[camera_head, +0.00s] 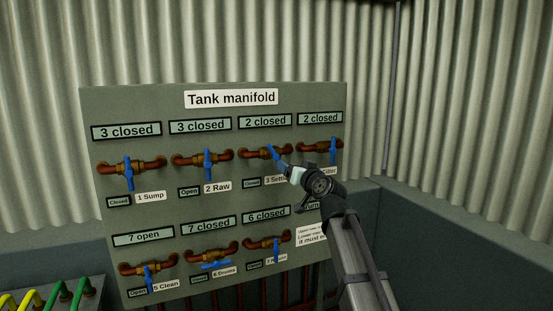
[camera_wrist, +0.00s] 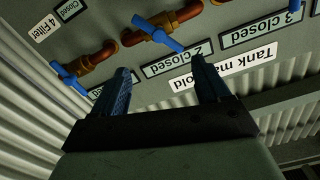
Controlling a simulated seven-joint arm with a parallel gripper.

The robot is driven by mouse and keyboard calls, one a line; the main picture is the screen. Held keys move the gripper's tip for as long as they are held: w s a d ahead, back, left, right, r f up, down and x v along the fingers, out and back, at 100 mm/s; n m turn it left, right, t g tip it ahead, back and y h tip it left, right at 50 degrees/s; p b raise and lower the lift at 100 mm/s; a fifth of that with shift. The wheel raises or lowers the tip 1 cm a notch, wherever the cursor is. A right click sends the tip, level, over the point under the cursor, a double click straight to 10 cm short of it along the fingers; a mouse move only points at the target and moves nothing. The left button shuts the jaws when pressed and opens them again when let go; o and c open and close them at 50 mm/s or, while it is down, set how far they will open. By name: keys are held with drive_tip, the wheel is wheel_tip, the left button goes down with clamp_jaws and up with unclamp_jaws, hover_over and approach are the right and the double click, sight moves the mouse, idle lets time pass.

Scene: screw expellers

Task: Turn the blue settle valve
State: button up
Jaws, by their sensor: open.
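The blue settle valve handle (camera_head: 273,152) sits on a copper pipe in the panel's upper row, above the "3 Settle" label, and looks slanted. The sign over it reads "2 closed", and a small tag beside its label reads "Closed". In the wrist view the handle (camera_wrist: 158,36) shows slanted, beyond the fingertips. My gripper (camera_wrist: 161,75) is open with nothing between its two fingers. In the head view my gripper (camera_head: 290,170) is just right of and below the settle handle; whether it touches cannot be told. My gripper and arm partly hide the settle and filter labels.
The filter valve handle (camera_head: 333,151) is close on the right, and the raw valve handle (camera_head: 208,164) is on the left. A lower row holds more blue valves, such as the clean valve (camera_head: 149,279). Corrugated walls stand behind the panel. Yellow and green hoses (camera_head: 56,292) are at the lower left.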

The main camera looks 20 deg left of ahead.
sight(276, 157)
drive_tip(key=x, duration=1.4)
drive_tip(key=shift+f, duration=0.1)
drive_tip(key=shift+s, duration=0.1)
clamp_jaws()
idle(0.3)
